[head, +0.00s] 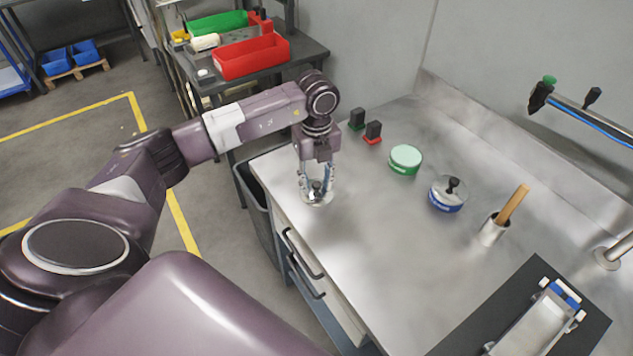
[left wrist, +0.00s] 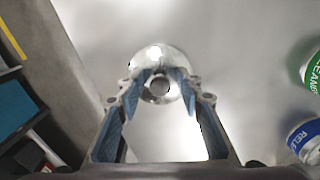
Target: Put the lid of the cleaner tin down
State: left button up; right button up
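The lid (head: 316,201) is a pale metal disc with a small dark knob. It appears to lie flat on the steel counter near its left edge. My left gripper (head: 317,188) points down over it. Its fingers stand apart on either side of the knob, with gaps showing. In the left wrist view the lid (left wrist: 160,57) is under the fingertips, with the knob between them. The green cleaner tin (head: 405,162) stands to the right without a knobbed lid; it partly shows in the left wrist view (left wrist: 314,75). My right gripper is out of view.
A blue-labelled tin (head: 446,196) with a black-knobbed lid and a metal cup (head: 493,230) with a wooden handle stand to the right. Two dark blocks (head: 373,132) are behind. The counter (head: 370,240) in front of the lid is clear.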

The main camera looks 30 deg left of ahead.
aim_at(316, 183)
pick_arm(q)
jog(key=shift+r, duration=0.1)
notch_tip(316, 183, up, 12)
jog(key=b, duration=0.2)
jog(key=shift+b, duration=0.3)
dwell(0.4)
